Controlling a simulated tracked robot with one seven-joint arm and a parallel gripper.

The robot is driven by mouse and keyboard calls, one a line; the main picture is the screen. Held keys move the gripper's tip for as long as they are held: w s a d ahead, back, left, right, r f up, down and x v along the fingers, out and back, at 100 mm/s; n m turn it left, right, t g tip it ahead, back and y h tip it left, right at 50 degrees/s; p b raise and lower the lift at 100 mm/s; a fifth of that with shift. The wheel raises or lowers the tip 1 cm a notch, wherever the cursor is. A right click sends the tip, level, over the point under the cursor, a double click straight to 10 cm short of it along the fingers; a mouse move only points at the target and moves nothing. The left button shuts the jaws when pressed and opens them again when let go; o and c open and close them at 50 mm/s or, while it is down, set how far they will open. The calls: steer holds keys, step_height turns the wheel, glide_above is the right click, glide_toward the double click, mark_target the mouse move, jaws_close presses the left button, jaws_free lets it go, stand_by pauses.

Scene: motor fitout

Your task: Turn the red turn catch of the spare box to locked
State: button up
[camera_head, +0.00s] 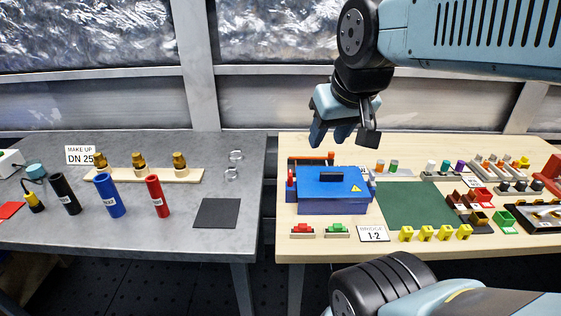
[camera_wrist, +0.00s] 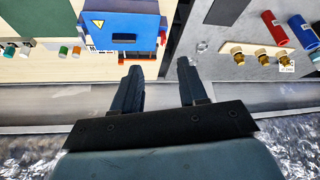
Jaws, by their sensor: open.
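The blue box (camera_head: 332,188) with a dark slot and a yellow warning sticker stands on the wooden table; it also shows in the wrist view (camera_wrist: 122,24), upside down. A small red part (camera_head: 290,183) sits at its left side, seen in the wrist view (camera_wrist: 163,37) at the box's right edge. An orange-red bar (camera_head: 311,159) lies along the back of the box. Which red part is the catch, and its exact setting, I cannot tell. My gripper (camera_head: 331,134) is open and empty, above and behind the box, apart from it; its two fingers also show in the wrist view (camera_wrist: 160,68).
A green mat (camera_head: 417,206) lies right of the box, with yellow blocks (camera_head: 435,233) in front. Red and green buttons (camera_head: 303,230) stand before the box. A grey table (camera_head: 120,230) with coloured cylinders is left, across a gap. A wall and windows rise behind.

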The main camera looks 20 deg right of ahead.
steer(key=shift+o, duration=0.3)
steer(key=shift+o, duration=1.5)
steer(key=shift+w+n, duration=0.3)
steer(key=shift+w, duration=0.05)
steer(key=n+g+h, duration=0.4)
steer(key=n+g, duration=0.3)
steer(key=n, duration=0.7)
glide_above(290, 172)
steer(key=w+a, duration=0.2)
steer(key=a, duration=0.4)
step_height(290, 172, down, 8)
steer(key=f, duration=0.1)
steer(key=x, duration=0.9)
steer(key=d+x, duration=0.1)
steer(key=x, duration=0.3)
steer(key=shift+s+f, duration=0.1)
steer(key=shift+s, duration=0.1)
steer(key=shift+c, duration=0.2)
